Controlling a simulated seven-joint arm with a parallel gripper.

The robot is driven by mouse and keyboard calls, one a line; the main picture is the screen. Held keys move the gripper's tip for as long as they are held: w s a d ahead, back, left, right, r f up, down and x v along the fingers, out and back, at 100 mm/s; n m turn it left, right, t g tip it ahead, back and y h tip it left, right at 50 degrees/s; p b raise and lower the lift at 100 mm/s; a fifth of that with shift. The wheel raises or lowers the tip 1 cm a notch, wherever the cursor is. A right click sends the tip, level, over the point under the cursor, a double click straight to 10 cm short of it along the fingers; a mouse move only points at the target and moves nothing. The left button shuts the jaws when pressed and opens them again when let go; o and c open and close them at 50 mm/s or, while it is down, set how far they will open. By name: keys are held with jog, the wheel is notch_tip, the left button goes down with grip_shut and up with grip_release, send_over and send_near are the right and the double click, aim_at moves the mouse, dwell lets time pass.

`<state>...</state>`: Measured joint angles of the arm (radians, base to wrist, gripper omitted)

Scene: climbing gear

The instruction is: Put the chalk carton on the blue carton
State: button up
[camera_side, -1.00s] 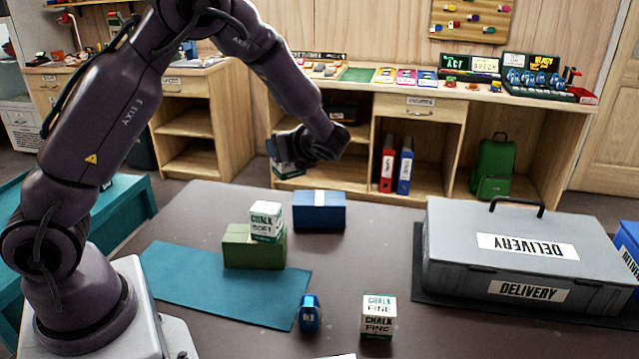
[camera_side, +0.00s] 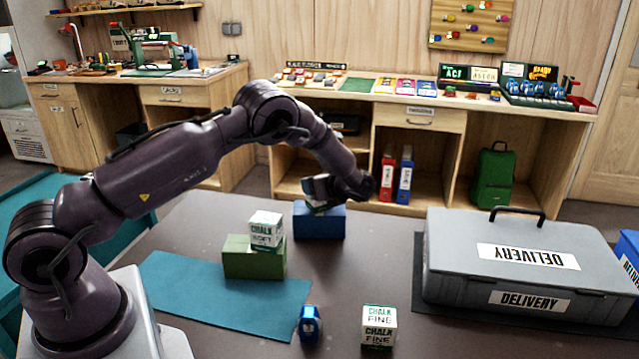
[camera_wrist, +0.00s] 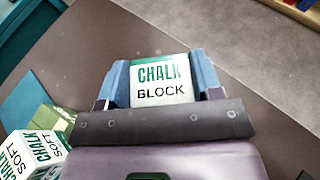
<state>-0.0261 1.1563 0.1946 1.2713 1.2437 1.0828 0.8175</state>
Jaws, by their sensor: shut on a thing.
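My gripper (camera_side: 316,194) is shut on a white and green chalk carton (camera_wrist: 161,80) marked "CHALK BLOCK", with a blue finger on each side of it. In the side view this carton is mostly hidden by the gripper. The blue carton (camera_side: 320,224) stands on the dark table directly below the gripper. The held carton is at or just over its top; I cannot tell whether they touch. The blue carton is hidden in the wrist view.
A "CHALK SOFT" carton (camera_side: 265,230) sits on a green carton (camera_side: 252,263) by the teal mat (camera_side: 205,295). A "CHALK FINE" carton (camera_side: 379,325) and a small blue object (camera_side: 310,324) stand in front. A grey delivery case (camera_side: 455,260) is at right.

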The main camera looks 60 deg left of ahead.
jog(key=shift+f, duration=0.15)
jog(key=o, duration=1)
